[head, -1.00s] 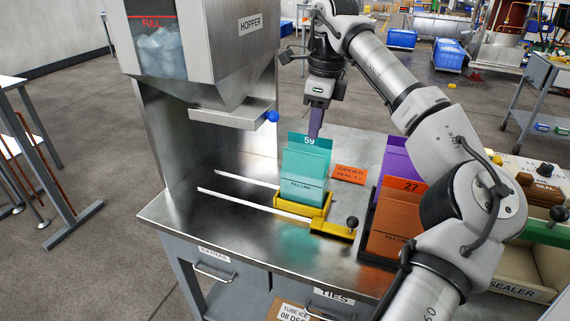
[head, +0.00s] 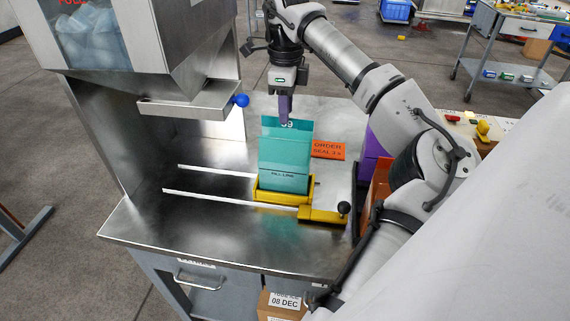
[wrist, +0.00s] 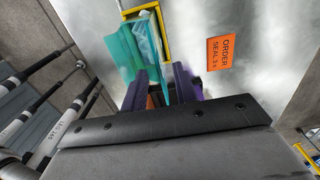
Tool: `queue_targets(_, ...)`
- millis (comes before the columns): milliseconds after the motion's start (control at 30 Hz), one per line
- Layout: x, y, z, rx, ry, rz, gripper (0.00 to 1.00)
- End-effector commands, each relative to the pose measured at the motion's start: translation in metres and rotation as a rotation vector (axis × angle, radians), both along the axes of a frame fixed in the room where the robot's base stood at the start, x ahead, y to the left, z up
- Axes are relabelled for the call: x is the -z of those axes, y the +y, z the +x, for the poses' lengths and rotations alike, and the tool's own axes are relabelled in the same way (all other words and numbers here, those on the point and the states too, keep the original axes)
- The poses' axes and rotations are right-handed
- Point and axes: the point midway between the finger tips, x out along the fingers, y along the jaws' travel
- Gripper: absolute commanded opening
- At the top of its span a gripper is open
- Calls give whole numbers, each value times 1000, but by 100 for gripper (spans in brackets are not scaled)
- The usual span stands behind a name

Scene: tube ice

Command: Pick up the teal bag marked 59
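The teal bag marked 59 (head: 286,165) stands upright in a yellow holder (head: 283,196) on the steel counter. My gripper (head: 285,117) points down at the bag's top edge. In the wrist view, the fingers of my gripper (wrist: 161,88) are apart, with the upper part of the teal bag (wrist: 126,50) reaching in between them. I cannot tell whether either finger touches it. The yellow holder (wrist: 166,35) shows beyond the bag.
An orange order card (head: 328,150) lies right of the bag. Purple (head: 371,160) and orange (head: 379,185) bags stand farther right, partly hidden by my arm. The hopper chute with its blue knob (head: 241,100) hangs at the left. The counter's front left is clear.

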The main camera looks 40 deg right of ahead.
Motion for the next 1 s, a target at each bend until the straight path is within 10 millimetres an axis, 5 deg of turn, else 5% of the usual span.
queue_targets(533,58,-3,-7,-1,1,2,29)
queue_targets(833,65,-3,-7,-1,-1,0,29)
queue_targets(1000,64,-3,-7,-1,-1,1,7)
